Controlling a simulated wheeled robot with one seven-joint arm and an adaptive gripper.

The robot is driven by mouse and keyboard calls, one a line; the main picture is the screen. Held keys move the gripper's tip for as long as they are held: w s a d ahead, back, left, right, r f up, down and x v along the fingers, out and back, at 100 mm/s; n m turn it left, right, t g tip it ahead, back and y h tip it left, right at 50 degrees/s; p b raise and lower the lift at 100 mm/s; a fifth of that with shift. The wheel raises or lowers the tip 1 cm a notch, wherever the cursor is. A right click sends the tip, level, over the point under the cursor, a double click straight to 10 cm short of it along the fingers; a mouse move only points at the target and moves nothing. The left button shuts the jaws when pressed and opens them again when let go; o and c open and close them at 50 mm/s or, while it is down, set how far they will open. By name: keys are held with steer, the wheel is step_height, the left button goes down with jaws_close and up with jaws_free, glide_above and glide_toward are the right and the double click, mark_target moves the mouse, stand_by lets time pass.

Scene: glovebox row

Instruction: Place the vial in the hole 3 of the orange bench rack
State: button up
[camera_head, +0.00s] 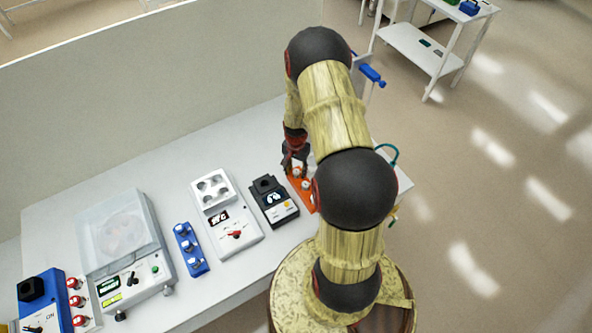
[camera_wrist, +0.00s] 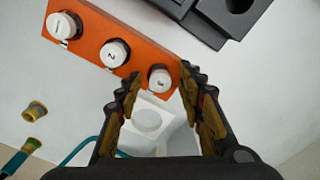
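The orange bench rack (camera_wrist: 92,30) lies on the white table in the wrist view, with three round white caps in a row on it, numbered 1 to 3. The cap marked 3 (camera_wrist: 160,79) is at the rack's right end; I take it for a vial's cap, but any body below is hidden. My gripper (camera_wrist: 161,84) is open, its fingertips on either side of that cap with visible gaps. In the head view the rack (camera_head: 303,193) is partly hidden by my arm, and my gripper (camera_head: 295,165) is over it.
A white block with a round recess (camera_wrist: 150,121) is beside the rack, between my fingers in the picture. A black device (camera_head: 273,200) stands left of the rack. Two small brass-coloured fittings (camera_wrist: 36,111) and a teal cable (camera_wrist: 80,149) are at lower left.

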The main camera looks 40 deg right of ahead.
steer(key=shift+w+r, duration=0.1)
steer(key=shift+r, duration=0.45)
step_height(320, 180, up, 11)
steer(key=b, duration=0.1)
step_height(320, 180, up, 12)
steer(key=n+t, duration=0.1)
steer(key=n, duration=0.2)
glide_above(296, 172)
steer(key=w+a, duration=0.2)
steer(key=a, duration=0.4)
steer(key=s+a+r+n+t, duration=0.1)
steer(key=s+a+r+n, duration=0.15)
steer(key=a+r, duration=0.6)
steer(key=s+a+r+n+t, duration=0.3)
steer(key=s+a+r+n, duration=0.5)
steer(key=s+a+r, duration=0.4)
steer(key=shift+s+r+t, duration=0.3)
steer(key=shift+s+r, duration=0.5)
steer(key=shift+s, duration=0.1)
steer(key=shift+a, duration=0.1)
step_height(296, 172, down, 21)
steer(key=b, duration=2.1)
